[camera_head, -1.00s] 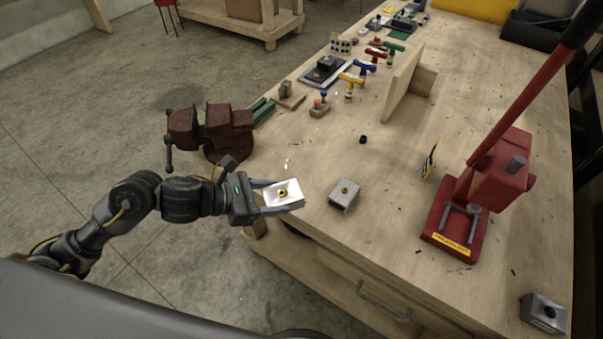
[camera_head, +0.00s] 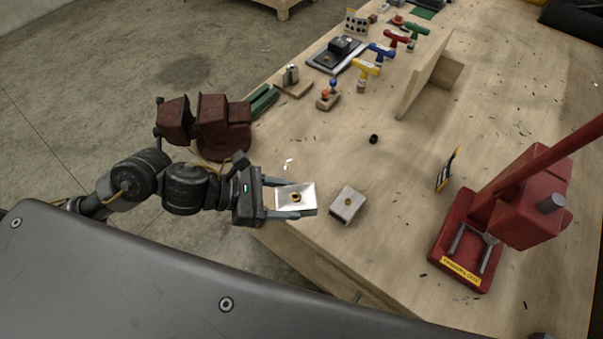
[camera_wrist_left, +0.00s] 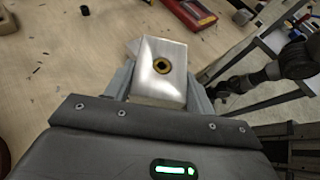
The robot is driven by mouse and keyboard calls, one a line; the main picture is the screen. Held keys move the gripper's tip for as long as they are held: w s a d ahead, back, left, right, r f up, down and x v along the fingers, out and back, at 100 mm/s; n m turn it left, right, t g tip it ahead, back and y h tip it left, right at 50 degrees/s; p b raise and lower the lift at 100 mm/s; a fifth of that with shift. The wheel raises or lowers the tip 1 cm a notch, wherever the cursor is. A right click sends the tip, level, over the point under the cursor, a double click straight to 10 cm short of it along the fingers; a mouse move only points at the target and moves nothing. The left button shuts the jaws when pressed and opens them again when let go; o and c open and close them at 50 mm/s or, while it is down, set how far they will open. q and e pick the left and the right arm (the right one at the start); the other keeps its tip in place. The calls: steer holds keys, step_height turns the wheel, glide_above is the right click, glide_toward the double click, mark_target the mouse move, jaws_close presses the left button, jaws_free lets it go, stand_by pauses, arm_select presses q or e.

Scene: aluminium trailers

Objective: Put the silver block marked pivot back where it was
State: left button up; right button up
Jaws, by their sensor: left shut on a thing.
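My left gripper (camera_head: 290,198) is shut on a silver block (camera_head: 304,196) with a brass-ringed hole in its top face. The block also shows between the fingers in the left wrist view (camera_wrist_left: 160,72). It is held near the left edge of the workbench (camera_head: 400,190). No pivot marking is readable on either block. My right gripper is not in view.
A red press (camera_head: 520,200) stands on the right of the bench. A dark red vise (camera_head: 210,125) is at the left edge. A small black cylinder (camera_head: 374,139) and an upright wooden board (camera_head: 425,75) are further back. T-handled tools (camera_head: 367,70) stand behind. The bench's middle is mostly clear.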

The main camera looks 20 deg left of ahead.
mark_target(286, 194)
arm_select(q)
steer(key=w+f+b, duration=0.1)
steer(key=b, duration=0.1)
steer(key=w+f+b, duration=0.1)
steer(key=b, duration=0.1)
steer(key=shift+w+a+b, duration=0.15)
steer(key=shift+a+b, duration=0.1)
steer(key=shift+b, duration=0.15)
steer(key=w+b, duration=0.2)
steer(key=shift+a+f+b, duration=0.15)
steer(key=shift+f+b, duration=0.15)
steer(key=shift+f, duration=0.05)
steer(key=w+f, duration=0.2)
steer(key=w+a+f+p, duration=0.1)
steer(key=w+f, duration=0.1)
steer(key=w, duration=0.1)
steer(key=w+f+p, duration=0.1)
steer(key=w+f, duration=0.1)
steer(key=w, duration=0.1)
steer(key=shift+w+a, duration=0.25)
steer(key=shift+a, duration=0.1)
steer(key=shift+w+f+p, duration=0.2)
steer(key=shift+f+p, duration=0.1)
steer(key=shift+f, duration=0.1)
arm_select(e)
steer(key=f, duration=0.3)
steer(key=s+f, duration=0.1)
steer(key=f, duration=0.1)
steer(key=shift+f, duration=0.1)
